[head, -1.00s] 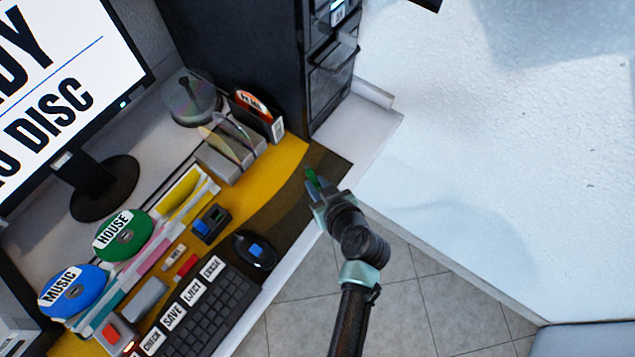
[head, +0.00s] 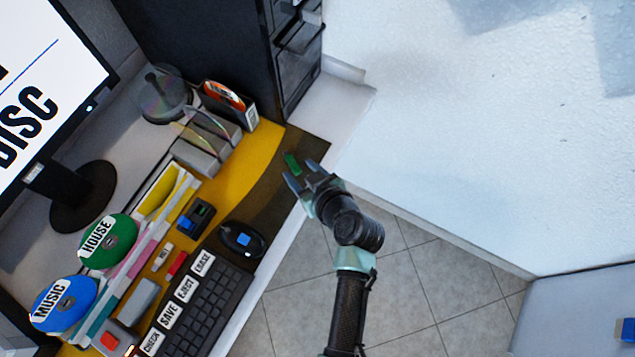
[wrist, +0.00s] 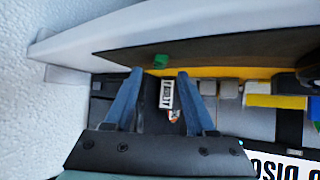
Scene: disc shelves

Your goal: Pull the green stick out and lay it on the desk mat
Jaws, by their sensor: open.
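The green stick (head: 292,163) lies on the dark brown part of the yellow-and-brown desk mat (head: 312,146), near the mat's right end. It also shows in the wrist view (wrist: 161,61), just beyond the fingertips and between them. My gripper (head: 299,172) is open and empty, with its two blue-grey fingers (wrist: 159,75) spread on the near side of the stick. A small gap seems to separate the fingertips from the stick.
A black mouse (head: 241,240) and a keyboard (head: 192,308) sit left of my gripper. A small blue-and-dark block (head: 196,217) and a disc rack (head: 205,145) stand farther back. A dark shelf tower (head: 215,55) rises behind. The mat around the stick is clear.

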